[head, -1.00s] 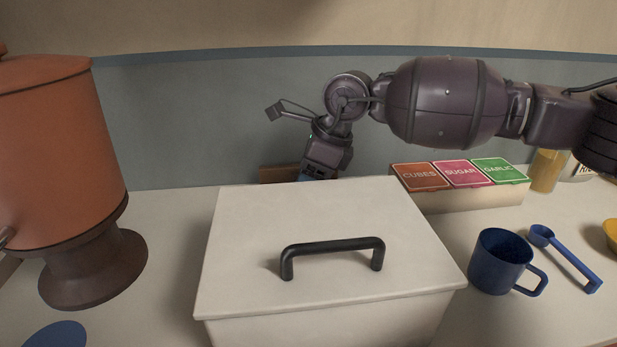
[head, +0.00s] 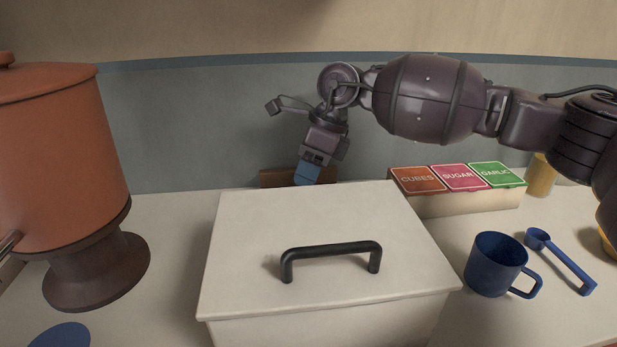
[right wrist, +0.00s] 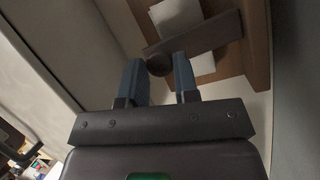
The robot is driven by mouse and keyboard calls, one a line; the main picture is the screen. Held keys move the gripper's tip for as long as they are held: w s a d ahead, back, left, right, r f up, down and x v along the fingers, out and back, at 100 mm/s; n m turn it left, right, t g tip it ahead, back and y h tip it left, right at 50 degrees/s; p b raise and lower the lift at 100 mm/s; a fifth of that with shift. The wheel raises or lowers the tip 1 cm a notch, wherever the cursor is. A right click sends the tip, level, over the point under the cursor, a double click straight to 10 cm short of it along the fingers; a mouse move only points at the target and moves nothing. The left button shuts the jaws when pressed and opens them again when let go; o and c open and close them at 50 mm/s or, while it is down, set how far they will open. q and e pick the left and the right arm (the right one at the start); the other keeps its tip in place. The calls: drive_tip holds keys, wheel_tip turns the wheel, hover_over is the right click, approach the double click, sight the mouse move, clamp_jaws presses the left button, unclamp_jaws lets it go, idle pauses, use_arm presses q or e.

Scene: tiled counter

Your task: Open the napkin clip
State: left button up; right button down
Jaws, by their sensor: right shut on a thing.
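The napkin clip is a dark bar (right wrist: 195,38) with a round dark knob (right wrist: 158,66), seen in the right wrist view. The bar lies slantwise across white napkins (right wrist: 176,16) in a brown wooden holder (right wrist: 257,40). The holder (head: 275,179) also shows in the head view, partly hidden behind the white lidded box. My right gripper (head: 306,174) is over the holder, with blue fingers pointing down. In the right wrist view its fingers (right wrist: 156,70) are on either side of the knob, shut on it. My left gripper is out of view.
The white box (head: 245,230) with a black handle stands in front of the holder. An orange dispenser (head: 60,160) stands at left. A labelled packet box (head: 460,203), a blue mug (head: 494,264) and a blue scoop (head: 565,262) are at right.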

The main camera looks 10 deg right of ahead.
drive_tip(key=w+g, duration=0.1)
drive_tip(key=w+r+g, duration=0.1)
drive_tip(key=g, duration=0.1)
drive_tip(key=shift+r+m+b, duration=0.25)
drive_tip(key=shift+m+b, duration=0.05)
drive_tip(key=shift+b, duration=0.05)
drive_tip(key=shift+w+r, duration=0.1)
drive_tip(key=shift+w, duration=0.05)
drive_tip(key=shift+r+g, duration=0.25)
drive_tip(key=shift+g, duration=0.15)
drive_tip(key=c, duration=0.9)
unclamp_jaws()
drive_tip(key=shift+o, duration=0.2)
